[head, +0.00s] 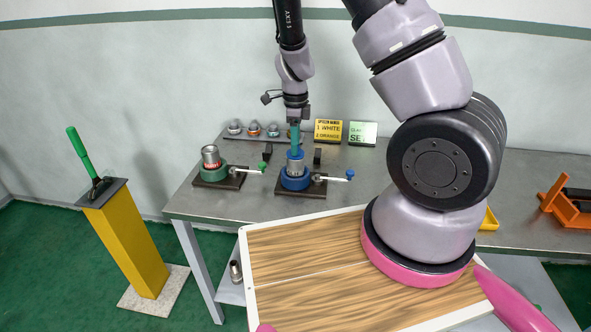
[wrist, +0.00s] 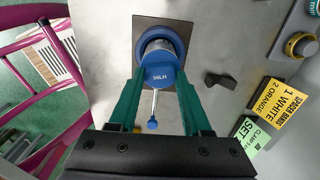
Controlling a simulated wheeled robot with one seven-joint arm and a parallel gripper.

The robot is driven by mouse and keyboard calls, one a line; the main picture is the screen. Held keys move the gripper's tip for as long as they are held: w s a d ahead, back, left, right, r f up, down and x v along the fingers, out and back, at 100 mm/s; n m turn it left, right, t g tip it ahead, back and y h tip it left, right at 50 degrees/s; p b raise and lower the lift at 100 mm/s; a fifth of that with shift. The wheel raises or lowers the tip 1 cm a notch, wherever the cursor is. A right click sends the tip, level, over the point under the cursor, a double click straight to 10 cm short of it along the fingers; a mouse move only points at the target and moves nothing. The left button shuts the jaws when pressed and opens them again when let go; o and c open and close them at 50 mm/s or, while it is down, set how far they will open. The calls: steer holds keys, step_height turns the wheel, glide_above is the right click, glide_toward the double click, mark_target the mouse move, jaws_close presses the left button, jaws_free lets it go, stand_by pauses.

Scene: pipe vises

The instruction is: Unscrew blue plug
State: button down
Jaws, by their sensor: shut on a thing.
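The blue plug (wrist: 160,76), with white lettering on its top, caps a short metal pipe (head: 296,168). The pipe stands upright in the blue vise (head: 294,184) on the bench. My gripper (wrist: 158,88) points down with a green finger on each side of the plug, shut on it. In the head view the gripper (head: 295,150) is directly above the blue vise, and its fingers partly hide the plug. The vise's handle with a blue knob (head: 349,174) sticks out to the right. I cannot tell whether the plug's threads are still engaged.
A green vise (head: 211,175) with a red-marked pipe stands to the left. Several fittings (head: 254,129) line the back, beside a yellow sign (head: 328,131) and a green sign (head: 362,133). A yellow pedestal (head: 128,240) stands left of the bench. An orange tool (head: 567,205) lies far right.

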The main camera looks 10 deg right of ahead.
steer(key=m, duration=0.7)
steer(key=shift+m, duration=0.3)
steer(key=shift+c, duration=2.2)
jaws_free()
steer(key=shift+r, duration=1.15)
